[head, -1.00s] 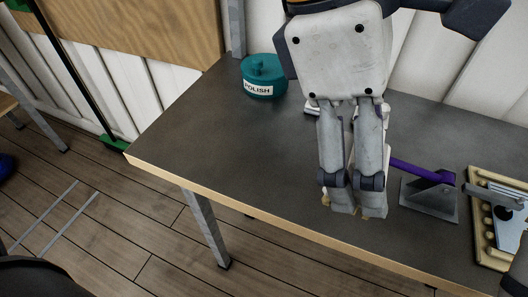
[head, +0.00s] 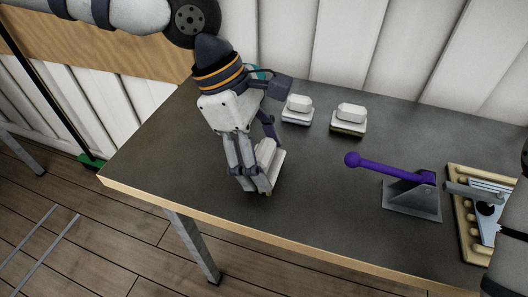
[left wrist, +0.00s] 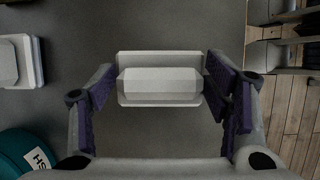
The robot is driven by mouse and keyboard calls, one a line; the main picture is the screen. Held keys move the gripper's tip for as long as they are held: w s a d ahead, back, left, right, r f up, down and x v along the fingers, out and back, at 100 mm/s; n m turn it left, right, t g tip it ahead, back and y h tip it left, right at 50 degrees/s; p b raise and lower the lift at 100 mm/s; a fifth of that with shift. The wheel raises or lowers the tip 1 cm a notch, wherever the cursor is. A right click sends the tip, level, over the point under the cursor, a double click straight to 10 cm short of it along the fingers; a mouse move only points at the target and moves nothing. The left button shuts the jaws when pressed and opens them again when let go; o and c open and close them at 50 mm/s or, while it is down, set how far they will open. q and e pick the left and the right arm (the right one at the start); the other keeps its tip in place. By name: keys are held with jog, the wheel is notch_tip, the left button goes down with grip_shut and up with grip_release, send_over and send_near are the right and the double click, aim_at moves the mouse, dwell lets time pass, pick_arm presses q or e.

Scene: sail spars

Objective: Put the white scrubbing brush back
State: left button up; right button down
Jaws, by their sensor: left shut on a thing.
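My left gripper (head: 254,186) is shut on a white scrubbing brush (head: 268,166), low over the left half of the dark tabletop. In the left wrist view the white brush (left wrist: 160,86) lies crosswise between the purple-padded fingers of the gripper (left wrist: 158,92). I cannot tell whether its underside touches the table. Two similar pale brushes, one on the left (head: 298,110) and one on the right (head: 348,119), stand behind it to the right. My right gripper is not in view.
A teal polish tin (left wrist: 32,152) is mostly hidden behind my left gripper in the head view. A purple-handled lever (head: 392,170) on a grey bracket and a wooden-edged board (head: 463,215) are at the right. The table's front edge (head: 235,232) is close. The table's middle is clear.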

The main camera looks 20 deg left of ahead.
pick_arm(q)
jog(key=shift+f, duration=0.1)
jog(key=o, duration=1.1)
jog(key=v, duration=1.2)
jog(key=shift+p, duration=0.3)
